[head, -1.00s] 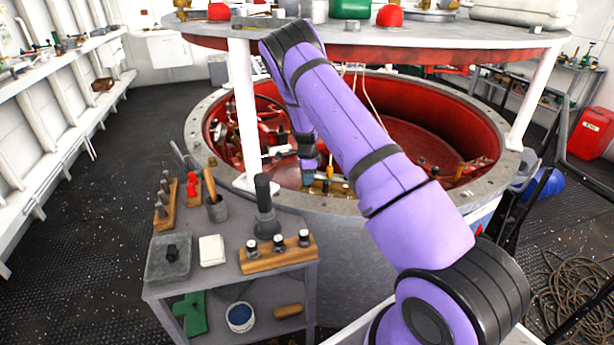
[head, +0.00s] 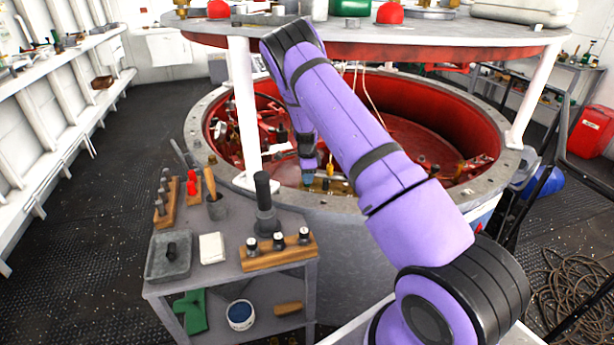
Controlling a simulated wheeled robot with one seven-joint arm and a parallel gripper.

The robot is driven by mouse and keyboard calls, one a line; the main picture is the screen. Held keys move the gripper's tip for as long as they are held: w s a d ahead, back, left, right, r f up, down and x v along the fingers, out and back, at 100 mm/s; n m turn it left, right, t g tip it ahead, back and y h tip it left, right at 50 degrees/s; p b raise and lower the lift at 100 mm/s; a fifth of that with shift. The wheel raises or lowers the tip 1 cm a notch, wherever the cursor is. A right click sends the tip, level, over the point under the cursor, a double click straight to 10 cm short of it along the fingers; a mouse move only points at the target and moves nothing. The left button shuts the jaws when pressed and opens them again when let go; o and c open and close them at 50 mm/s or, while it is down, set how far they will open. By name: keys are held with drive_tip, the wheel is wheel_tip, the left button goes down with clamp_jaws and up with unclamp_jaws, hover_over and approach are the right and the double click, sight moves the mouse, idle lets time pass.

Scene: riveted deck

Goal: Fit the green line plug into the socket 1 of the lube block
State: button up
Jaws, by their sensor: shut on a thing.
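My gripper (head: 308,179) points down inside the near rim of the round red-lined well, at the end of my purple arm. It is small in the head view and partly covered by my own wrist. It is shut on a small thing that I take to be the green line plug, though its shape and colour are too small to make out. A yellowish brass block (head: 328,186), which may be the lube block, sits just right of the gripper by the near wall. I cannot tell its sockets apart, or whether the plug touches one.
A grey metal bench (head: 232,268) stands at the front left, with a wooden rack (head: 278,251) of black-topped pieces, a grey tray (head: 169,256) and a white pad (head: 212,248). A white post (head: 245,110) rises left of my gripper. A round upper deck (head: 440,36) overhangs the well.

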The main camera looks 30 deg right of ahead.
drive_tip(key=shift+f, duration=0.1)
drive_tip(key=o, duration=1)
wheel_tip(320, 180, up, 11)
drive_tip(key=shift+f, duration=0.1)
